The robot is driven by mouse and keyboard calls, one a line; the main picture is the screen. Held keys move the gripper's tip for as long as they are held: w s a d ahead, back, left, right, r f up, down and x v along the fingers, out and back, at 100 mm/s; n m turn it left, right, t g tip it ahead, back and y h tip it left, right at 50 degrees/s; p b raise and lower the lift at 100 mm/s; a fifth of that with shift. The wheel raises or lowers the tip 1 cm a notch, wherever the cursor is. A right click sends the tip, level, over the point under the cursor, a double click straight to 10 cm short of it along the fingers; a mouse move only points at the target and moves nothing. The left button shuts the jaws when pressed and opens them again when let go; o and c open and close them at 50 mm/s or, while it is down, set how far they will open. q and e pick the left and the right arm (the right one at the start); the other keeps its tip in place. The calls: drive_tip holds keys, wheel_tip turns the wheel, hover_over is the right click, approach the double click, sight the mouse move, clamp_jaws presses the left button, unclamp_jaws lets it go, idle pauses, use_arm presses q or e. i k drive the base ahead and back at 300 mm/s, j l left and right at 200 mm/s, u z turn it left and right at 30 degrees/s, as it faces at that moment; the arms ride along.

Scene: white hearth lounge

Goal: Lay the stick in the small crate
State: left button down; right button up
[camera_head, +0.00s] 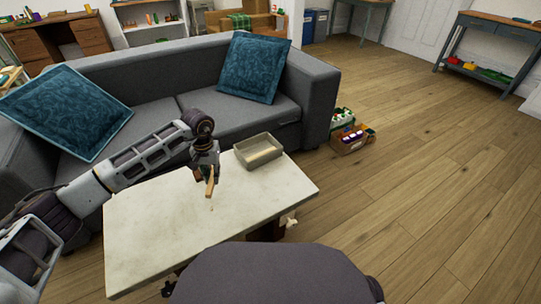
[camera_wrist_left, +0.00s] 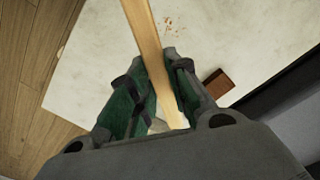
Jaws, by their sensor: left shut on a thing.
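The stick (camera_wrist_left: 144,40) is a flat light-wood strip, held between the green-padded fingers of my left gripper (camera_wrist_left: 160,95). In the head view my left gripper (camera_head: 208,178) is over the pale table, with the stick (camera_head: 211,184) hanging below it, tilted. I cannot tell whether the stick's lower end touches the table. The small crate (camera_head: 258,142) is a beige open box on the table's far right corner, just right of the gripper. It looks empty. My right gripper does not show.
The pale table (camera_head: 160,235) is mostly clear, with a small brown block (camera_wrist_left: 217,83) and crumb-like specks near the gripper in the wrist view. A grey sofa (camera_head: 205,105) with blue cushions stands behind the table. Boxes of bottles (camera_head: 349,138) stand on the floor at right.

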sight(255, 150)
drive_tip(key=i+l, duration=0.1)
drive_tip(key=l, duration=0.3)
drive_tip(key=i+l, duration=0.1)
drive_tip(key=l, duration=0.3)
drive_tip(key=i+l, duration=0.45)
drive_tip(key=i, duration=0.5)
